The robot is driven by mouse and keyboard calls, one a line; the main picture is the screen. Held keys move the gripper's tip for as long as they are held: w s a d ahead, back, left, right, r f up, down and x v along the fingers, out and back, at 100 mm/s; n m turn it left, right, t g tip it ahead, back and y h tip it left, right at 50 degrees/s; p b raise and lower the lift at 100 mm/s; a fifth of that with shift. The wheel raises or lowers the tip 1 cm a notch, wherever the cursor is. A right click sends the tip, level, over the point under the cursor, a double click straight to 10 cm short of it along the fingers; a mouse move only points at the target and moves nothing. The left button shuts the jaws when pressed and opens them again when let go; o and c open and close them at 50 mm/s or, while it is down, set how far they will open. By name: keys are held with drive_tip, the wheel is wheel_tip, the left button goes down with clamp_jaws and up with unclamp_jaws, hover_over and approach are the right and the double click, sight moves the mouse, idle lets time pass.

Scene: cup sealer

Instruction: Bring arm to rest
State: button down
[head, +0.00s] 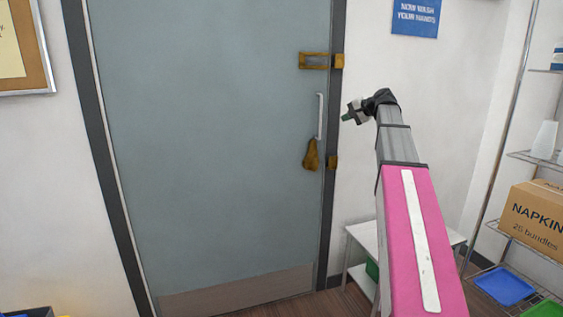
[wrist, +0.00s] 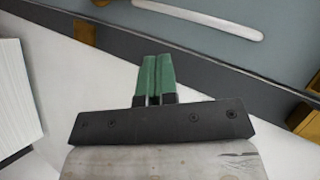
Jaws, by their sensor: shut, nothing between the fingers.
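My arm reaches forward in the head view, pink near me and grey further out. My gripper (head: 350,114) is at its far end, small, beside the right edge of the door. In the wrist view my gripper (wrist: 154,62) shows two green fingers pressed together with nothing between them. The grey-blue door (head: 205,140) is shut and fills the middle of the head view. Its white handle (head: 320,116) is left of my gripper, and it also shows in the wrist view (wrist: 200,18). I cannot tell the exact gap between the gripper and the door.
A wire shelf at right holds a napkin box (head: 533,215), a white cup stack (head: 544,140) and blue trays (head: 505,285). A white table (head: 360,237) stands below my arm. A cork board (head: 25,48) and a blue sign (head: 416,17) hang on the walls.

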drive_tip(key=s+a+f+n+g+h, duration=0.15)
drive_tip(key=s+f, duration=0.25)
drive_tip(key=f, duration=0.6)
drive_tip(key=s+a+f+g+h, duration=0.1)
drive_tip(key=s+a+f, duration=0.2)
drive_tip(key=f, duration=0.7)
drive_tip(key=s+a+f+n+g+h, duration=0.15)
drive_tip(key=s+f, duration=0.25)
drive_tip(key=f, duration=0.6)
drive_tip(key=s+a+f+n+g+h, duration=0.2)
drive_tip(key=s+f+n+g+h, duration=0.1)
drive_tip(key=s+f, duration=1.8)
drive_tip(key=shift+s+f+g+h, duration=0.4)
drive_tip(key=shift+f+g+h, duration=0.3)
drive_tip(key=shift+f+h, duration=0.2)
drive_tip(key=c, duration=1.8)
unclamp_jaws()
